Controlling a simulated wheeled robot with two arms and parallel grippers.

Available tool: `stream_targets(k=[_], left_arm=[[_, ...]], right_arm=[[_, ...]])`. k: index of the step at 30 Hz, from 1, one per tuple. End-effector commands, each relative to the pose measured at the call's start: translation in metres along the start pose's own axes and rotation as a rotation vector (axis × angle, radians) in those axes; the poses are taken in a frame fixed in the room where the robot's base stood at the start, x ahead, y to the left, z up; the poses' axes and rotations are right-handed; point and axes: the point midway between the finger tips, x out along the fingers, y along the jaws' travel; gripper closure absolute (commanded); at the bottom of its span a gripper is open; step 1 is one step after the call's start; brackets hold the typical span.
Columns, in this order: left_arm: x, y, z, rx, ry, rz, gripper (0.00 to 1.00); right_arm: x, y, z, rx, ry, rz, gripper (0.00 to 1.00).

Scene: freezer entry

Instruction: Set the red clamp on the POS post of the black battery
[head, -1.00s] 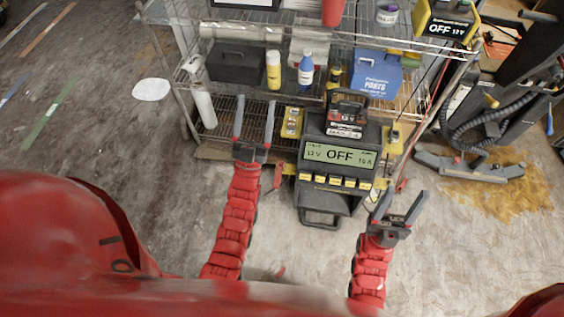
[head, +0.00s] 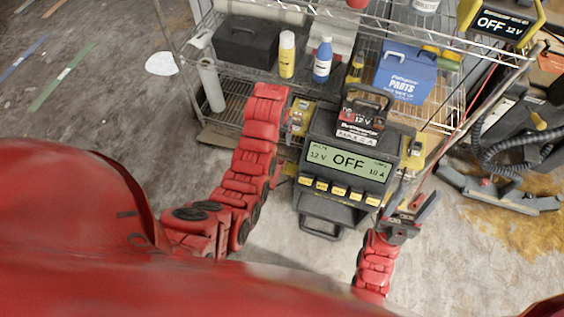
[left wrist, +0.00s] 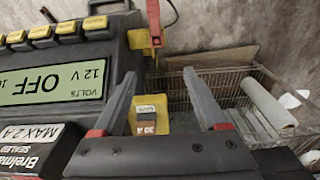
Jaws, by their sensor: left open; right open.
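The black battery (head: 362,112) with a red label stands at the back of the charger; part of it shows at the lower left of the left wrist view (left wrist: 30,155). I cannot make out its POS post. A narrow red piece (left wrist: 153,20) stands by the charger's yellow side hook; I cannot tell whether it is the red clamp. My left gripper (left wrist: 160,72) is open and empty, its fingers either side of a labelled yellow holder (left wrist: 148,125); my arm hides it in the head view. My right gripper (head: 415,190) is open, low beside the charger's right side.
The charger (head: 348,163) shows OFF on its display. Behind it a wire shelf (head: 228,92) holds a blue parts box (head: 404,72), yellow and blue bottles and a dark box (head: 246,42). A hose machine (head: 500,165) stands at right. Floor at left is open.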

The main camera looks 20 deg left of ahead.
Motion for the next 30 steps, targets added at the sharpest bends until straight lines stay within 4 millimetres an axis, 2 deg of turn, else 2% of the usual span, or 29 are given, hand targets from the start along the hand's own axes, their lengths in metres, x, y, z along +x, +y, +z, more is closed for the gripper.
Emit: stream_targets(k=[3,8,19,22,24,30], left_arm=[[0.0,0.001,0.014,0.002,-0.072,0.007,0.25],[0.013,0.002,0.02,0.002,-0.095,0.01,0.25],[0.083,0.003,0.024,0.002,-0.089,0.009,0.25],[0.103,0.003,0.026,0.002,-0.092,0.009,0.25],[0.108,0.003,0.026,0.001,-0.093,0.009,0.25],[0.122,0.003,0.026,0.001,-0.091,0.009,0.25]], right_arm=[[-0.006,0.0,0.001,0.0,0.0,0.0,0.42],[-0.02,-0.001,0.003,0.0,0.0,0.0,0.42],[-0.088,-0.004,0.015,0.0,0.0,0.0,0.42],[-0.094,-0.005,0.016,0.0,0.0,0.0,0.42],[-0.088,-0.004,0.015,0.0,0.0,0.0,0.42],[-0.087,-0.004,0.015,0.0,0.0,0.0,0.42]])
